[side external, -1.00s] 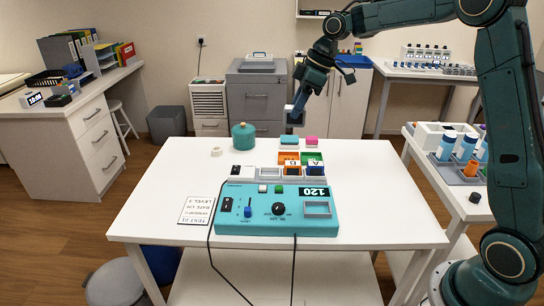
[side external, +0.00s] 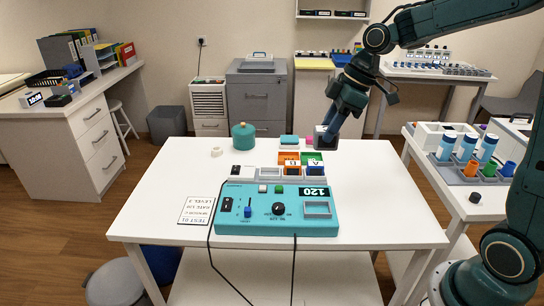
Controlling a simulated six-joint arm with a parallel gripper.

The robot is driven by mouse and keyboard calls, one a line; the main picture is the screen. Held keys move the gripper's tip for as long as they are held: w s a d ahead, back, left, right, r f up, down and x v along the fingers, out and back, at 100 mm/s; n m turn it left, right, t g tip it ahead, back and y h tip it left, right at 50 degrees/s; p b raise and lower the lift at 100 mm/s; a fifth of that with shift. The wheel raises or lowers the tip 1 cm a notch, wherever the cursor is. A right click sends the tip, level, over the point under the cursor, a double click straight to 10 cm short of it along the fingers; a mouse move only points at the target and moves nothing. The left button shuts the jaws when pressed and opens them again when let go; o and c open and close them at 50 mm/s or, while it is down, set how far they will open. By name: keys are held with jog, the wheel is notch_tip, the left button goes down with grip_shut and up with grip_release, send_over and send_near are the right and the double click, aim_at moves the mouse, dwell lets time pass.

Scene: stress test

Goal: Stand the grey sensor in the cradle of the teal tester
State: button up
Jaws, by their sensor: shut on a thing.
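The teal tester (side external: 262,222) lies on the white table near its front. A grey-rimmed recess (side external: 318,209), which looks like its cradle, is at its right and shows empty. A "120" display, a black knob and a blue slider are on its face. My gripper (side external: 328,138) is at the table's back right, behind and right of the tester. It is shut on a dark grey block (side external: 326,145), which appears to be the grey sensor. The block is low at the table's back; I cannot tell whether it touches the table. The fingertips are hard to make out.
Orange (side external: 288,158) and green (side external: 312,157) bins stand behind the tester. A teal pot (side external: 243,136) and small white object (side external: 216,152) stand left. The table's right side is clear.

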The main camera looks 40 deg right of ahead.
notch_tip(320, 180, down, 16)
jog(key=shift+f, duration=0.15)
dwell(0.5)
jog(key=shift+f, duration=0.1)
jog(key=shift+f, duration=1.75)
jog(key=shift+f, duration=0.1)
jog(key=o, duration=1)
jog(key=v, duration=1.2)
jog(key=shift+r, duration=0.2)
